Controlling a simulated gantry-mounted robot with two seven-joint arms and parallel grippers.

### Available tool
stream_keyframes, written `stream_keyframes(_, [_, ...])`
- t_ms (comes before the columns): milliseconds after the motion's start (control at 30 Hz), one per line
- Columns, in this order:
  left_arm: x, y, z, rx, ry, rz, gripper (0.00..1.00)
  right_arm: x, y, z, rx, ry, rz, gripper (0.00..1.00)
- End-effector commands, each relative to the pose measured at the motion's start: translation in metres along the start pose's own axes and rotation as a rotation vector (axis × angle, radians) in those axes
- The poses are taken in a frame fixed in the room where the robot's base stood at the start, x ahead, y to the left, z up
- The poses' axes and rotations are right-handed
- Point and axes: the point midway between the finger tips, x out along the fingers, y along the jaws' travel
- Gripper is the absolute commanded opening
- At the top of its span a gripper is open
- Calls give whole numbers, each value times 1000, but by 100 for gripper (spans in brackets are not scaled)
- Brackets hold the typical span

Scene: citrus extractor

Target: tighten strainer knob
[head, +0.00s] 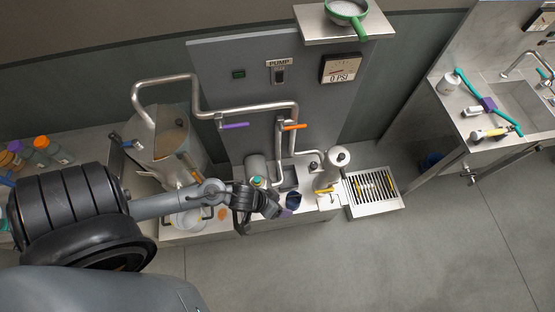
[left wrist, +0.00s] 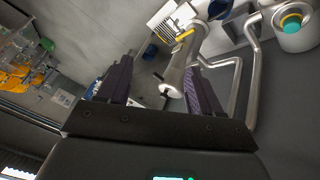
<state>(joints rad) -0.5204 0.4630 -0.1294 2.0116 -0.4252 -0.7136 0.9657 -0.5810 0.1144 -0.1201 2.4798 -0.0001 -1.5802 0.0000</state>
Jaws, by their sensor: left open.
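My left gripper (head: 276,207) is over the front of the counter, left of the cylinder in the head view. Its purple-dark fingers (left wrist: 158,82) are apart, and nothing is clearly held. Contact with the cylinder cannot be told. My right gripper is out of view.
Bent steel pipes (head: 250,109) with purple (head: 235,126) and orange (head: 295,127) handles run behind. The drain grate (head: 350,205) is at right. The floor (head: 440,250) in front is clear.

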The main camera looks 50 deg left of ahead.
Motion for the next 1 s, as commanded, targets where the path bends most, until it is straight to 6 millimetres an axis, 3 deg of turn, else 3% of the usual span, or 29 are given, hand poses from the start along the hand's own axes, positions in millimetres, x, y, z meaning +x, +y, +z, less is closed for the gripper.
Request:
stream_keyframes(267, [0,1,-1,19,4,6,64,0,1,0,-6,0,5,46])
stream_keyframes(467, [2,23,-12,128,99,144,64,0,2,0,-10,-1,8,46])
stream_keyframes(567, [8,24,-16,200,181,240,64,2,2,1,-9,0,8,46])
stream_keyframes(667, [39,1,-16,288,306,328,64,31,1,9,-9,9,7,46])
stream_keyframes(700, [55,-12,-17,323,366,359,64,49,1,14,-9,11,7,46])
stream_keyframes(1000, [125,-98,-37,474,680,437,64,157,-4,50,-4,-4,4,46])
